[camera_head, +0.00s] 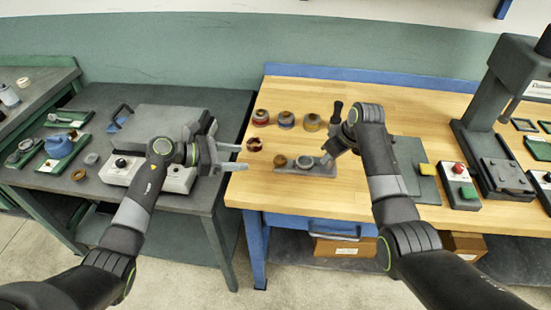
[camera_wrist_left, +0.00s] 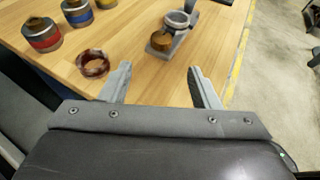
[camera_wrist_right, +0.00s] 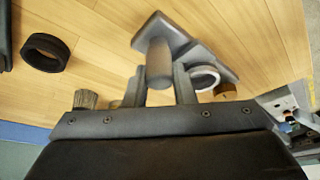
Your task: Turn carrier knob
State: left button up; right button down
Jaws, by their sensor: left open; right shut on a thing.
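A grey carrier (camera_head: 292,166) lies on the wooden bench, with a brass-coloured round part (camera_head: 281,160) and a pale metal ring (camera_head: 305,161) on top. The carrier also shows in the left wrist view (camera_wrist_left: 178,44) and the right wrist view (camera_wrist_right: 205,52). My right gripper (camera_head: 327,155) is at the carrier's right end. In the right wrist view it is shut on a grey upright knob (camera_wrist_right: 159,62) on the carrier. My left gripper (camera_head: 243,157) is open and empty, above the bench's left edge. It is apart from the carrier, its fingers (camera_wrist_left: 158,80) spread.
A dark red ring (camera_head: 254,145) lies between my left gripper and the jars. Red (camera_head: 261,118), blue (camera_head: 286,120) and yellow (camera_head: 312,122) banded jars stand behind. A press (camera_head: 492,130) and a red-button box (camera_head: 459,172) stand at right. A grey side table (camera_head: 230,105) is left.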

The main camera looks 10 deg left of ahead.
aim_at(278, 161)
pick_arm(q)
jog(key=shift+w+d, duration=0.15)
jog(key=shift+d, duration=0.3)
jog(key=x, duration=1.1)
jog(key=shift+d+f, duration=0.2)
jog(key=shift+d, duration=0.05)
jog(key=c, duration=1)
jog(key=n+t+y, duration=0.2)
jog(key=n, duration=0.1)
jog(key=shift+s+d+f+t, duration=0.1)
jog(key=shift+s+d+t, duration=0.1)
jog(key=shift+t, duration=0.1)
jog(key=shift+s+d+n+t+y, duration=0.1)
jog(key=shift+n+t+y, duration=0.7)
jog(key=shift+n+y, duration=0.35)
jog(key=shift+s+d+n+t+y, duration=0.1)
jog(key=shift+n+t+y, duration=0.7)
jog(key=shift+n+y, duration=0.3)
